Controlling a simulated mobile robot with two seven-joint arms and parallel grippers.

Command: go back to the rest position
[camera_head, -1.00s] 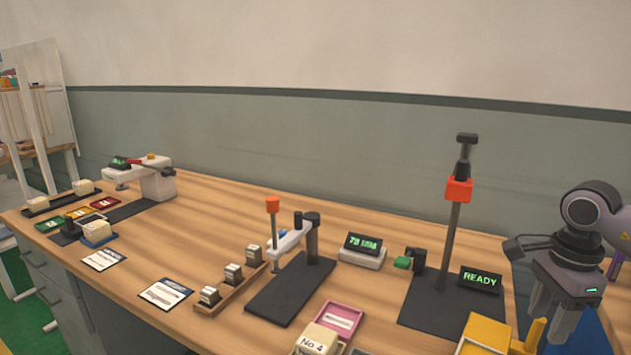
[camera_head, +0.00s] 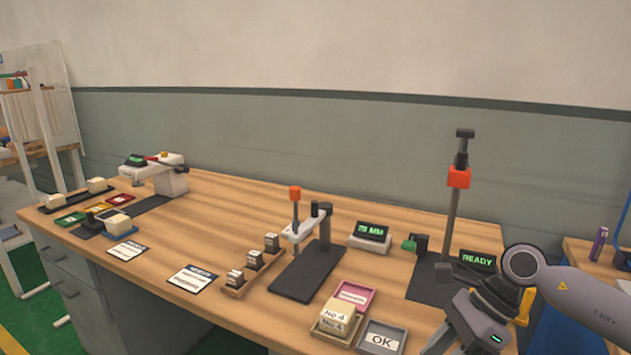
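My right gripper (camera_head: 456,347) is at the bottom of the head view, with its arm coming in from the right. It points down and to the left, just right of the grey OK tray (camera_head: 381,338). Its fingers look spread, with nothing seen between them, though the tips are cut by the lower edge. My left gripper is not in view.
The wooden bench (camera_head: 240,205) holds a tall stand with an orange block (camera_head: 459,177) beside my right arm. A small press (camera_head: 309,240), a pink tray (camera_head: 354,295) and a No 4 block (camera_head: 337,312) are further left.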

